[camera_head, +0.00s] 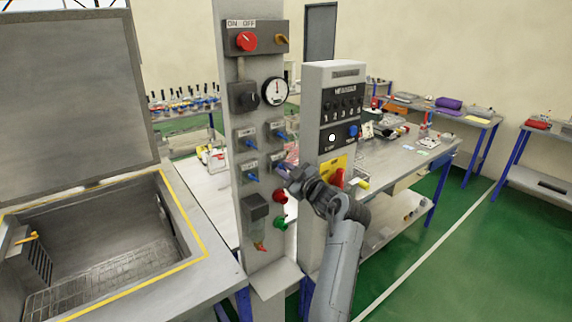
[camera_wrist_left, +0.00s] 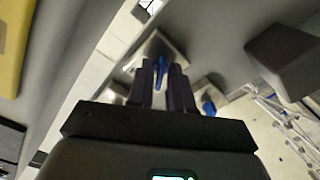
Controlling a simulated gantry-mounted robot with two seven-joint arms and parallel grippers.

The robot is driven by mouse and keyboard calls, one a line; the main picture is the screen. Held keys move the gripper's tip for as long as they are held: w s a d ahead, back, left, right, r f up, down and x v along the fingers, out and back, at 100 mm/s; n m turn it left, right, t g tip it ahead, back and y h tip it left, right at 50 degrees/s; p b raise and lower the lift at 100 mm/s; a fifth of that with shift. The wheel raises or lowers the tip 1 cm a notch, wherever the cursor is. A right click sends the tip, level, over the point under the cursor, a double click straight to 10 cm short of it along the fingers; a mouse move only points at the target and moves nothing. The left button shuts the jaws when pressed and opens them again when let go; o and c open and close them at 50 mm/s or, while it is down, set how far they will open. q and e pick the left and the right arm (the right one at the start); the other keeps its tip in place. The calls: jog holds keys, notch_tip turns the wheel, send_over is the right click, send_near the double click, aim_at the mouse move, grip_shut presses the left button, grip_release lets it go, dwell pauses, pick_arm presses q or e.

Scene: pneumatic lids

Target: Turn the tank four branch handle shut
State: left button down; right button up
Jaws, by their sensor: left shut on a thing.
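The grey post panel (camera_head: 262,215) carries branch valves with blue handles in two rows. The lower right valve (camera_head: 277,158) is partly hidden behind my left gripper (camera_head: 284,172), which reaches it from the right. In the left wrist view, the left gripper (camera_wrist_left: 161,80) is shut on a blue handle (camera_wrist_left: 160,66) in front of a metal plate. I take this to be the lower right valve, tank four; its label is too small to read. The handle's exact angle cannot be told from the head view. My right gripper is not in view.
Other blue handles sit close by: upper right (camera_head: 280,135), upper left (camera_head: 250,143) and lower left (camera_head: 251,176). A red button (camera_head: 280,196) and a green button (camera_head: 280,223) are just below. A grey cabinet (camera_head: 331,82) stands close on the right.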

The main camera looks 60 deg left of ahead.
pick_arm(q)
jog(key=shift+m+p, duration=7.7)
jog(key=shift+p, duration=0.45)
jog(key=c, duration=1.3)
grip_release()
